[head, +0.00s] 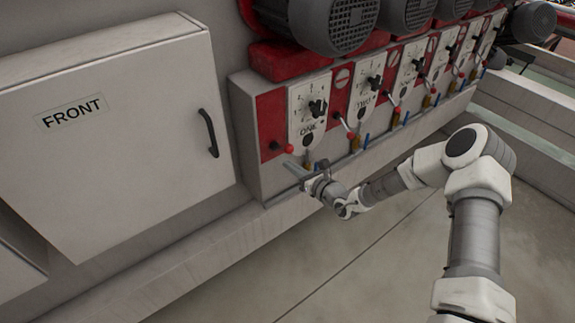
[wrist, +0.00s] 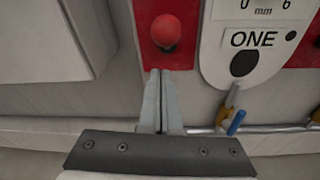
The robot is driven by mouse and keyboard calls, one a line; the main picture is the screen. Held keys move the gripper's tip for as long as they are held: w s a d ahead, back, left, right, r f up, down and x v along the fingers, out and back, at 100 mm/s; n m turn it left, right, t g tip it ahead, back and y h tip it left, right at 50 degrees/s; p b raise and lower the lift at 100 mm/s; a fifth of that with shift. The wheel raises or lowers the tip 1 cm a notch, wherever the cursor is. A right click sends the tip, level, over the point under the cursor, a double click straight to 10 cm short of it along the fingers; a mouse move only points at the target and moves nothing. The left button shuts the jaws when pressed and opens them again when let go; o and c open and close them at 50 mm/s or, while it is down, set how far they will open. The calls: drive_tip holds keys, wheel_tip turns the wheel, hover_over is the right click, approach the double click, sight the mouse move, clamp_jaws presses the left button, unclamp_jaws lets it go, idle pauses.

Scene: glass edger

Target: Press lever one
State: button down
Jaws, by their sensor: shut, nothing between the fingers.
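Lever one shows as a round red knob (head: 289,149) on the red panel, left of the plate marked ONE (head: 307,128). In the wrist view the red knob (wrist: 166,32) is near the top centre, and the ONE plate (wrist: 252,40) is to its right. My gripper (head: 288,161) is shut and empty. In the wrist view its fingertips (wrist: 160,73) point up the picture and end just below the knob. I cannot tell whether they touch it. The lever's rod is hidden behind the knob in the wrist view.
More dial plates and red-knobbed levers, such as the one by TWO (head: 350,134), run to the right. A cabinet door marked FRONT (head: 110,130) with a dark handle (head: 208,133) is on the left. A yellow and blue fitting (wrist: 234,118) sits below the ONE plate. Open floor lies in front.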

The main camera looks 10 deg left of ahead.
drive_tip(key=r+b+v, duration=0.1)
drive_tip(key=v, duration=0.8)
drive_tip(key=shift+s+d, duration=0.2)
drive_tip(key=shift+d, duration=0.05)
drive_tip(key=shift+r, duration=0.2)
drive_tip(key=s+r+n+g+h, duration=0.2)
drive_tip(key=s+r+n+g, duration=0.7)
drive_tip(key=s+r+n, duration=0.7)
drive_tip(key=s+d+r+n+t+h, duration=0.2)
drive_tip(key=s+d+r+n+h, duration=0.3)
drive_tip(key=d, duration=0.5)
drive_tip(key=s+d+r+n+t+h, duration=0.2)
drive_tip(key=s+d+r+n+h, duration=0.3)
drive_tip(key=d, duration=0.5)
drive_tip(key=s+n+h, duration=0.1)
drive_tip(key=s, duration=0.1)
drive_tip(key=shift+s+r+t, duration=0.25)
drive_tip(key=shift+s+t, duration=0.1)
drive_tip(key=shift+t, duration=0.05)
